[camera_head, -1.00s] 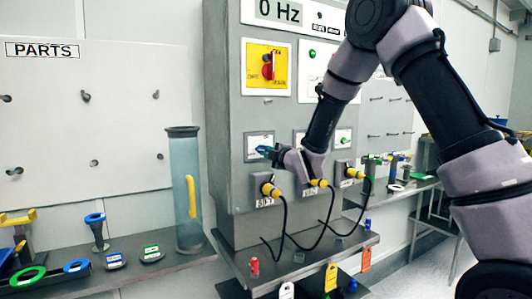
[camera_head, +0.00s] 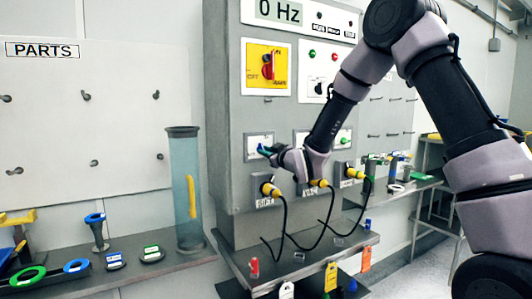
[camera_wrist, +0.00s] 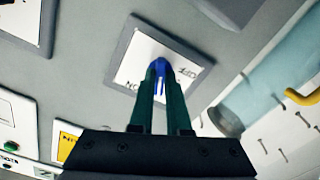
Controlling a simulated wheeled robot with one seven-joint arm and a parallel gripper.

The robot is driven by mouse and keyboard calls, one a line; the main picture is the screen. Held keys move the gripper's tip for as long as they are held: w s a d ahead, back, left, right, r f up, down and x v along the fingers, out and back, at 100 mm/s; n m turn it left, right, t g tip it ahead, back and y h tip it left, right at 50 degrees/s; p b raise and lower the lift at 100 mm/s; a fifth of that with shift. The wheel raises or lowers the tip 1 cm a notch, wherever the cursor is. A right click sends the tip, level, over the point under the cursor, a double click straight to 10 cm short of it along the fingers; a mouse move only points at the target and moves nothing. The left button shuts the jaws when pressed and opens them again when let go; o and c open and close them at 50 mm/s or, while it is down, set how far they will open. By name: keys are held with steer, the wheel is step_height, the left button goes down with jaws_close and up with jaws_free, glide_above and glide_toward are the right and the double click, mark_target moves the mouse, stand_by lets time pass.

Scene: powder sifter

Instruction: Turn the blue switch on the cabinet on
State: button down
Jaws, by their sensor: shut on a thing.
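The blue switch (camera_wrist: 158,66) sits on a white plate with a grey frame (camera_wrist: 128,68) on the cabinet face. In the wrist view the two green fingers of my gripper (camera_wrist: 157,82) are closed together on the switch and partly cover it. In the head view my gripper (camera_head: 268,150) is at the left framed plate (camera_head: 256,147) on the grey cabinet (camera_head: 228,110). The lettering on the plate is partly hidden, so the switch's setting cannot be read clearly.
A yellow panel with a red rotary switch (camera_head: 268,66) is above. Yellow plugs with black cables (camera_head: 270,189) sit just below my gripper. A clear blue tube (camera_head: 184,200) stands left of the cabinet. A shelf (camera_head: 330,254) with small parts and tags is below.

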steer(key=m, duration=0.4)
steer(key=shift+m, duration=0.3)
steer(key=shift+f, duration=0.1)
stand_by(0.4)
steer(key=c, duration=0.9)
jaws_free()
steer(key=v, duration=1.1)
steer(key=shift+w, duration=0.1)
